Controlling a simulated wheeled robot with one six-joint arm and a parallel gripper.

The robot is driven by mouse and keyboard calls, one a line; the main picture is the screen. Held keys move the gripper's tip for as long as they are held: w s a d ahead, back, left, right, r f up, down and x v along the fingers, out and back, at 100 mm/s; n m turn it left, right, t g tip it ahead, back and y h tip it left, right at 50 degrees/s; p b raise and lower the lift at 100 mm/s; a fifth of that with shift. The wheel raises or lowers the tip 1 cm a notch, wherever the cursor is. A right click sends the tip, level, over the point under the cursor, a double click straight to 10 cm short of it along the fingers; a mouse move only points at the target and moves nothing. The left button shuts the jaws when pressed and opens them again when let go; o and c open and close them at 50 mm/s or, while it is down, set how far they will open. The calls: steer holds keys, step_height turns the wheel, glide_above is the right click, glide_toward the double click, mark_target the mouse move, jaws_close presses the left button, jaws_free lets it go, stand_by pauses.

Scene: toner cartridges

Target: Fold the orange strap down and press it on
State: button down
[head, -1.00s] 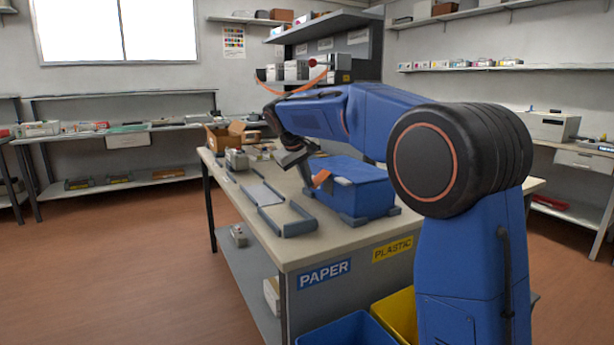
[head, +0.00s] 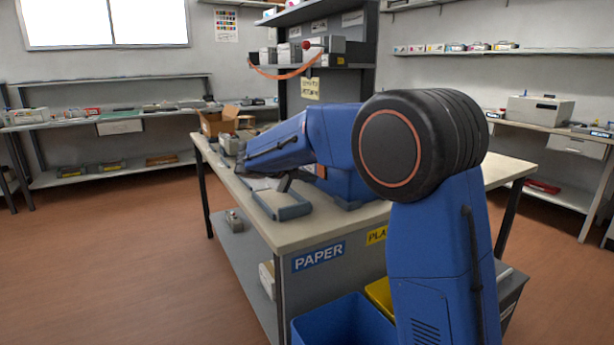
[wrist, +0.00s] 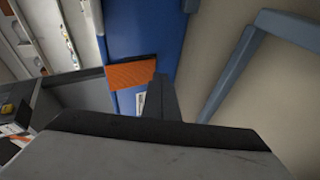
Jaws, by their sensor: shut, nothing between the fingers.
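The orange strap (wrist: 132,76) shows in the wrist view as a short flap against the blue box (wrist: 165,38), beside a pale label. In the head view a small orange piece of the strap (head: 321,171) shows past my arm, with the blue box (head: 346,184) mostly hidden behind the arm. My gripper (wrist: 163,92) is shut and empty. In the wrist view its finger is close to the strap's right edge; I cannot tell whether they touch. My arm hides most of the gripper in the head view.
A grey-blue frame (wrist: 232,78) lies on the bench beside the box. The bench (head: 330,228) has free room at its front. An open cardboard box (head: 220,122) stands at the far end. A blue bin (head: 340,322) and a yellow bin (head: 380,296) stand below.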

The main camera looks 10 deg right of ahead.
steer(key=shift+w+d+f, duration=0.1)
steer(key=shift+d+f, duration=0.1)
steer(key=shift+d, duration=0.15)
steer(key=shift+d+f, duration=0.1)
stand_by(0.3)
stand_by(0.3)
